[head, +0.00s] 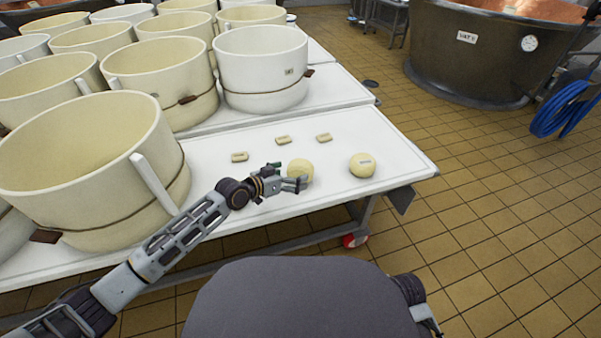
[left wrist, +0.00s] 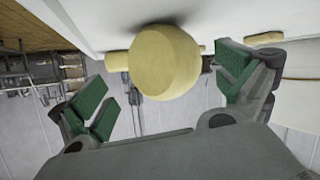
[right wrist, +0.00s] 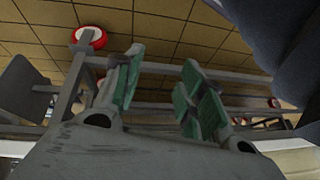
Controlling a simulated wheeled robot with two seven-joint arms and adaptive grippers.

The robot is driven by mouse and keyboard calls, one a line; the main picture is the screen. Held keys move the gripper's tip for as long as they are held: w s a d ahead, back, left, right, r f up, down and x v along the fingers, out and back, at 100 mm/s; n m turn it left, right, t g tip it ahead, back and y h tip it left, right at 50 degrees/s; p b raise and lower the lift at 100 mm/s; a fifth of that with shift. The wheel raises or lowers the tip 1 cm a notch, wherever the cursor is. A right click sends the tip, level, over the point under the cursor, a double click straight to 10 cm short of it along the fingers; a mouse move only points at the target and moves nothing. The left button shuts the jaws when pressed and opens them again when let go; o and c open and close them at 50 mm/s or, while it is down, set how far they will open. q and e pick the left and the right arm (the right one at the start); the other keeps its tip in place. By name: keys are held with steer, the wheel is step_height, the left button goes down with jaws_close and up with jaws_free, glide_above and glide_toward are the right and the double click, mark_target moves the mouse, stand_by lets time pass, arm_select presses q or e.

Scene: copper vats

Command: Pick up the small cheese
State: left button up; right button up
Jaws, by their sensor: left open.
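Two pale round cheeses stand on the white table near its front right corner. The left round cheese (head: 300,171) is at my left gripper (head: 296,182). The right round cheese (head: 362,165) has a small label on top and stands apart. They look close in size. In the left wrist view the round cheese (left wrist: 165,62) appears between the spread green-padded fingers of my left gripper (left wrist: 168,88), with gaps on both sides. My left gripper is open and empty. My right gripper (right wrist: 160,75) is open and empty in the right wrist view, with table legs behind it.
Several small flat pieces (head: 283,140) lie behind the cheeses on the white table (head: 345,120). A large cream vat (head: 90,165) stands close to my left arm, with more vats behind. The table's front edge is near. Open tiled floor lies to the right.

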mark_target(293, 175)
steer(key=shift+w+r, duration=0.2)
steer(key=shift+r, duration=0.05)
arm_select(q)
steer(key=shift+w+d+f+b, duration=0.25)
steer(key=shift+w+b, duration=0.05)
steer(key=shift+b+x, duration=0.55)
steer(key=shift+x, duration=0.5)
steer(key=shift+b+x, duration=0.4)
steer(key=shift+x, duration=0.7)
arm_select(e)
steer(key=shift+t+y, duration=0.4)
steer(key=shift+t, duration=0.2)
steer(key=shift+w+a+f, duration=0.1)
steer(key=shift+a+f, duration=0.1)
steer(key=shift+f, duration=0.65)
steer(key=shift+w+a+f, duration=0.1)
steer(key=shift+a+f, duration=0.15)
steer(key=shift+f, duration=0.65)
steer(key=shift+w+a+f, duration=0.1)
steer(key=shift+a+f, duration=0.1)
steer(key=shift+f, duration=0.65)
arm_select(q)
steer(key=shift+w+a, duration=0.1)
steer(key=c, duration=1.3)
steer(key=shift+o, duration=0.2)
steer(key=shift+r, duration=0.15)
arm_select(e)
steer(key=shift+r, duration=0.1)
